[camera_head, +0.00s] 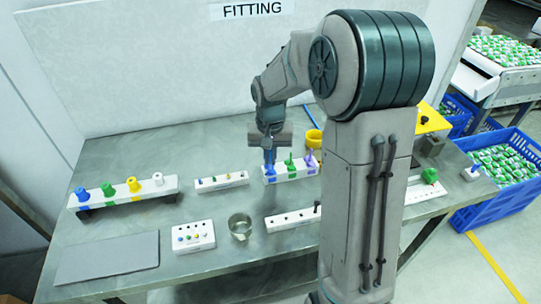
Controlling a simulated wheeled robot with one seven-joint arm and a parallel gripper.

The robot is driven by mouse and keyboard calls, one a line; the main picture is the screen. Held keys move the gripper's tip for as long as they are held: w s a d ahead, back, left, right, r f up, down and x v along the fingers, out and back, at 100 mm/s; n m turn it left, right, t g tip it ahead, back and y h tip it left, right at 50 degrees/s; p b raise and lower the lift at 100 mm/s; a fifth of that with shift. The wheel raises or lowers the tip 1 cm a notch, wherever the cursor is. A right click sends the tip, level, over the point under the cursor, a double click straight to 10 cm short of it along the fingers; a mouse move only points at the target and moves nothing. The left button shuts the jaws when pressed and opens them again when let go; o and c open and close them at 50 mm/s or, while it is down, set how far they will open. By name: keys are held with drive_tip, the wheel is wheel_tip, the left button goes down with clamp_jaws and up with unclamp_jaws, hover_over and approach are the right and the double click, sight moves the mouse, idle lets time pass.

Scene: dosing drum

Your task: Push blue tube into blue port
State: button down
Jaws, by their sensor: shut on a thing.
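My gripper (269,150) points down over the left end of a small white block (291,173) on the bench. It is shut on a thin blue piece, which looks like the blue tube (269,168). The blue tube stands at the block's blue-marked place, and the fingers hide much of it. I cannot tell whether it is seated in a hole. Green and purple pieces stand to its right on the same block. A long white rack (150,190) at the left holds a blue cylinder (81,194); which blue part is the port is unclear.
Beside the white block stands a small block with coloured pegs (221,182). In front are a metal cup (240,226), a white box with coloured buttons (193,236) and a dark-holed strip (292,219). A grey mat (108,257) lies front left. My arm hides part of the bench.

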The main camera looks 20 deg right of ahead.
drive_tip(key=shift+f+b, duration=0.75)
drive_tip(key=shift+f, duration=0.3)
drive_tip(key=c, duration=1.5)
unclamp_jaws()
drive_tip(key=shift+r, duration=0.1)
wheel_tip(320, 180, up, 14)
drive_tip(key=shift+f, duration=0.1)
